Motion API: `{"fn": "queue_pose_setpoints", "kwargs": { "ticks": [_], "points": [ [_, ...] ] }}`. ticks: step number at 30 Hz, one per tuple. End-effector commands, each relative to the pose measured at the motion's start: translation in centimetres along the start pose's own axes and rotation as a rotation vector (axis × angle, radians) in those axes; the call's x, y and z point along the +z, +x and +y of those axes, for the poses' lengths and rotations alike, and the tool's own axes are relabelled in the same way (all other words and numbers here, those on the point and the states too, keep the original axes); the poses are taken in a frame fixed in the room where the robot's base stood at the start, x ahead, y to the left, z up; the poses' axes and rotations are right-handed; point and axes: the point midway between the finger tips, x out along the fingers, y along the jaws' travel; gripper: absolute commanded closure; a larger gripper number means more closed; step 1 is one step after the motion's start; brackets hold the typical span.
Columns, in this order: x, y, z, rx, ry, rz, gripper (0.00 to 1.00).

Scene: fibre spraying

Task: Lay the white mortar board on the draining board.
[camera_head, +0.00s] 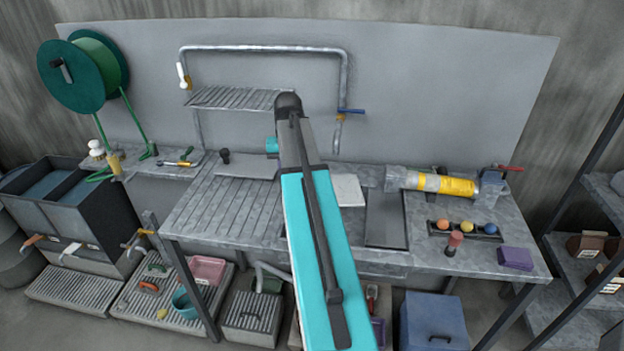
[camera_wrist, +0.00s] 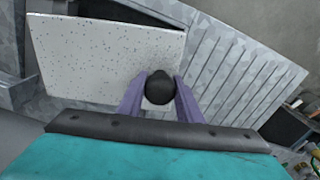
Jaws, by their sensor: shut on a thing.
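The white mortar board (camera_wrist: 100,62) is a pale, speckled rectangular slab in the wrist view. A round black knob (camera_wrist: 160,87) stands at its near edge. My gripper (camera_wrist: 160,95) is shut on this knob, with one purple finger on each side. In the head view the white board (camera_head: 348,190) shows just right of my arm, which hides its left part and my gripper. The grooved grey draining board (camera_head: 215,210) lies left of my arm; its ribs also show at the right in the wrist view (camera_wrist: 232,72). I cannot tell how high the board is held.
A grey slab (camera_head: 246,165) with a dark knob at its left lies behind the draining board. A wire rack (camera_head: 235,98) and pipe are above. A dark basin (camera_head: 386,218), a yellow-banded cylinder (camera_head: 440,184) and coloured balls (camera_head: 466,227) are to the right.

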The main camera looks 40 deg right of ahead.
Motion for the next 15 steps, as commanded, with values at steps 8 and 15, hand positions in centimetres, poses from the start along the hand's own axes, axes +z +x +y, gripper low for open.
{"fn": "queue_pose_setpoints", "kwargs": {
  "ticks": [8,15],
  "points": [
    [2.0,2.1,-9.0,0.000,-0.158,-0.001,0.99],
    [4.6,3.7,-16.1,0.001,-0.309,-0.001,0.99]
  ]
}}
